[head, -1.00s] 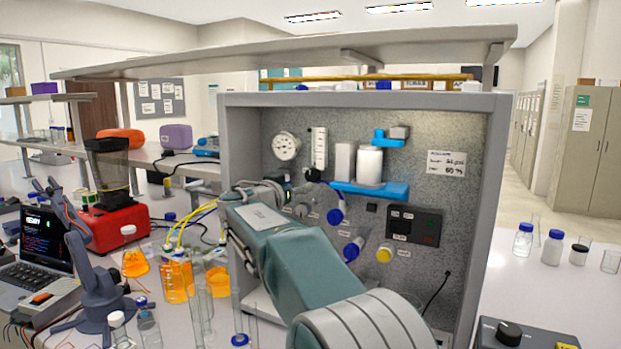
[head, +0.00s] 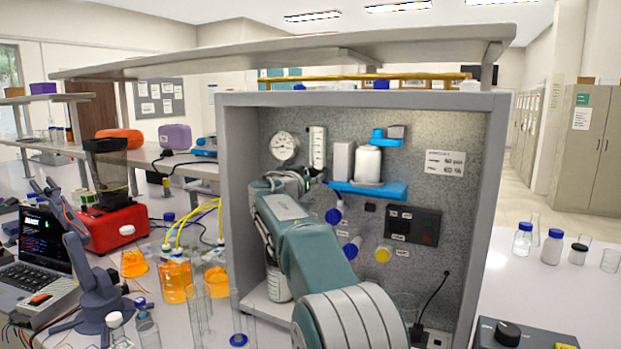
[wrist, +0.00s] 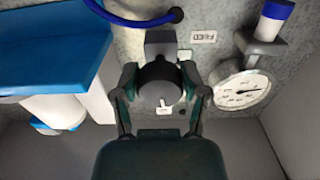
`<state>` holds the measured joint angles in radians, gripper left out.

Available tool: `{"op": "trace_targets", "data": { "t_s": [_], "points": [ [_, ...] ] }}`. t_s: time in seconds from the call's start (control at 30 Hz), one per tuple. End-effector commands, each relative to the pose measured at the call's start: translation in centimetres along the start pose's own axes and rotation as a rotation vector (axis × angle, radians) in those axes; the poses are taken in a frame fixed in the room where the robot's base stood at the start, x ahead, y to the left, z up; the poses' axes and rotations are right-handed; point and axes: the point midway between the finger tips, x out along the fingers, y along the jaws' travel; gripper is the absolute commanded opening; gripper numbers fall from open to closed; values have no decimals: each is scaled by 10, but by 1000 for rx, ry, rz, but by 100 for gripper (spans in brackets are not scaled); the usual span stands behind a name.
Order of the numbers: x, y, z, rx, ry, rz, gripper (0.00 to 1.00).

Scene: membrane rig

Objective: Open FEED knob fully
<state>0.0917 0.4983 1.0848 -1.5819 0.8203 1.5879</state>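The FEED knob (wrist: 160,88) is a dark round knob with a small light mark on its face, seen in the wrist view. The FEED label (wrist: 205,37) is on the panel beside it. My gripper (wrist: 160,78) has one finger on each side of the knob, and the fingers are spread apart. Narrow gaps seem to show between fingers and knob; firm contact cannot be made out. In the head view my gripper (head: 300,180) is at the panel's left part, below the gauge, and my arm hides the knob.
A round gauge (wrist: 242,90) is close to the right finger in the wrist view. A blue shelf (head: 366,188) with white bottles is right of my gripper in the head view. The grey rig frame (head: 237,150) bounds the left side. Blue-capped fittings (head: 335,215) stick out lower down.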

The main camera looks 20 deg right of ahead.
Motion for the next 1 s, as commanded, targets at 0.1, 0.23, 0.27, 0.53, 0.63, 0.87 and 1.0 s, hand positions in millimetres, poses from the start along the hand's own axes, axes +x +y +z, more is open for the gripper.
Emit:
{"op": "trace_targets", "data": {
  "t_s": [0.1,0.23,0.27,0.53,0.63,0.87,1.0],
  "points": [
    [0,-1,0,0,0,-4,5],
    [0,-2,0,-2,0,-5,5],
    [0,-2,0,-3,0,-5,5],
    [0,-2,0,-68,1,-6,5],
    [0,-2,0,-124,1,-7,5],
    [0,-2,0,-314,2,-8,5],
    [0,-2,0,-448,3,-9,5]
  ]
}}
